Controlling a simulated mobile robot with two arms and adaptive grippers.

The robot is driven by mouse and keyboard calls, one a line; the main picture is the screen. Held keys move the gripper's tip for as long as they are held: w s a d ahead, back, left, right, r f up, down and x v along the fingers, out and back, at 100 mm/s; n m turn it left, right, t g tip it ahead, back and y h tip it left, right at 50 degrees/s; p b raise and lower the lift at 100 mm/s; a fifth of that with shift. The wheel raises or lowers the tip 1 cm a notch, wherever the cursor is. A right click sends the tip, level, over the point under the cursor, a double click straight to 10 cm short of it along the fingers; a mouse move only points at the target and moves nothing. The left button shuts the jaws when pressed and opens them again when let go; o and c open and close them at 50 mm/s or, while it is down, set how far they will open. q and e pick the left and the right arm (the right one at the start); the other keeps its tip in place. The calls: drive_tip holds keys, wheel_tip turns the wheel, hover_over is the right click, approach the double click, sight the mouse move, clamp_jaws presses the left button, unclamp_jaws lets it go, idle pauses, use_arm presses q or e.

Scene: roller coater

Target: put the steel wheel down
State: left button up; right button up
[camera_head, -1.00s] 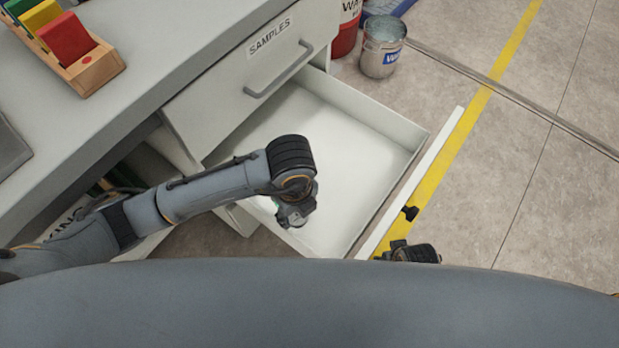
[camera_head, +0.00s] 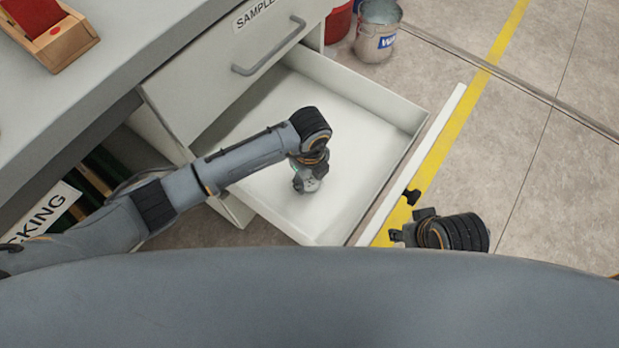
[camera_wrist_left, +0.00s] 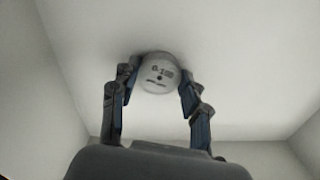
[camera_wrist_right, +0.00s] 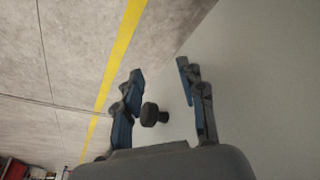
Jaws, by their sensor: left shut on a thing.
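The steel wheel (camera_wrist_left: 160,73) is a small grey round piece with dark markings on its face. It sits between the fingers of my left gripper (camera_wrist_left: 161,80) in the left wrist view, with the white drawer floor behind it. In the head view my left gripper (camera_head: 307,184) points down inside the open drawer (camera_head: 365,150). The wheel is mostly hidden there, and I cannot tell if it touches the floor. My right gripper (camera_wrist_right: 160,95) is open, its fingers apart on either side of the black drawer knob (camera_wrist_right: 152,115), not gripping it.
The drawer floor around my left gripper is bare. The drawer's walls and front panel (camera_head: 436,140) enclose it. A closed SAMPLES drawer (camera_head: 225,80) sits above, under the worktop. A metal bucket (camera_head: 377,35) and a red container (camera_head: 338,22) stand on the floor beyond.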

sight(309, 182)
use_arm(q)
drive_tip(key=shift+f, duration=0.2)
drive_tip(key=o, duration=1.2)
use_arm(e)
drive_tip(key=shift+r, duration=0.15)
use_arm(q)
drive_tip(key=shift+r, duration=0.1)
drive_tip(key=shift+r, duration=0.2)
wheel_tip(309, 182, up, 12)
drive_tip(key=p, duration=0.3)
use_arm(e)
drive_tip(key=s+x, duration=0.2)
drive_tip(key=x, duration=0.8)
drive_tip(key=shift+f+g, duration=0.3)
drive_tip(key=shift+f, duration=0.2)
drive_tip(key=shift+a, duration=0.1)
